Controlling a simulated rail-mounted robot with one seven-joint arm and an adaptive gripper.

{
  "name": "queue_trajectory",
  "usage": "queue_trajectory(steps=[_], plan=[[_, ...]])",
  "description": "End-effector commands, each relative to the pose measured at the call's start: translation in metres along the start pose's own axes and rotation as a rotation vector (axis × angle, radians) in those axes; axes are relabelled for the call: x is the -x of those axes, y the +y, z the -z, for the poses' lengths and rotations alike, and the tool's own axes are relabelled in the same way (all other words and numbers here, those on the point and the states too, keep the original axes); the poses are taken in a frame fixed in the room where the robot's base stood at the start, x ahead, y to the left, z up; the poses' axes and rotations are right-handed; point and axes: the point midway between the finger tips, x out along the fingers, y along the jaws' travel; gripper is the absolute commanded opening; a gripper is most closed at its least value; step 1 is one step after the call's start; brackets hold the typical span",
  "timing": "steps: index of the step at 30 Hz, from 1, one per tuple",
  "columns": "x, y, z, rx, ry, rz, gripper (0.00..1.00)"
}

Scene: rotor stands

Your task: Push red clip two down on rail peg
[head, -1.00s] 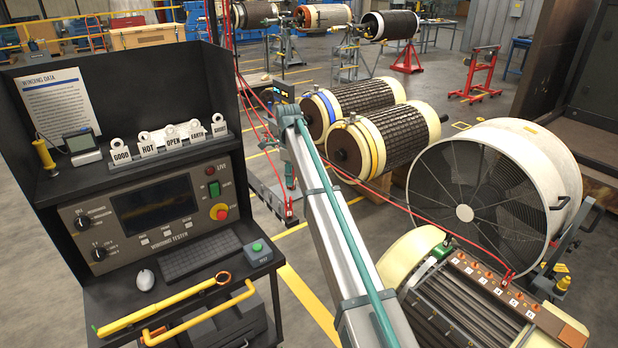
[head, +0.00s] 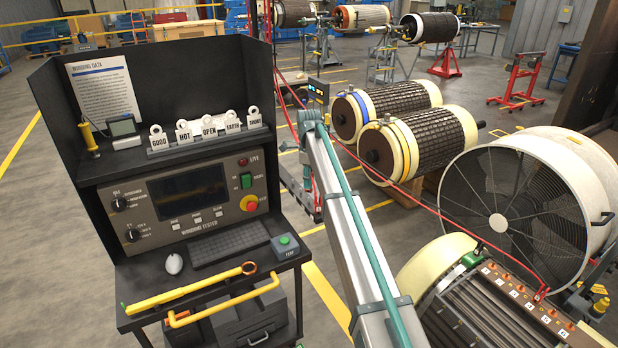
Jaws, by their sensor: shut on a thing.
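My arm reaches forward over the floor, and its far end bends down beside a dark rail (head: 292,184). My gripper (head: 316,190) is small and partly hidden behind my own arm link. It is shut on a red clip (head: 318,207), held at the rail. The peg itself is too small to make out, so I cannot tell how far down the clip sits. A second red clip (head: 541,295) sits on the numbered terminal strip of the near rotor (head: 470,310), with a red lead running to it.
The winding tester bench (head: 190,215) stands at the left, with a yellow-handled tool (head: 185,290) at its front. Two rotors (head: 430,140) lie behind the arm. A large fan (head: 520,205) stands at the right. Red leads (head: 410,190) cross the space beside my arm.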

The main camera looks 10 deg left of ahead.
Motion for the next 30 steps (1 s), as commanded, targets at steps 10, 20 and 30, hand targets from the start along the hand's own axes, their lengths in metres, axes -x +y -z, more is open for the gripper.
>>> queue_trajectory(steps=[10,20,30], plan=[[-0.026,0.0,0.0,0.0,0.0,0.001,0.0],[-0.037,0.0,0.0,0.0,0.0,0.001,0.0],[-0.037,0.0,0.0,0.0,0.0,0.001,0.0]])
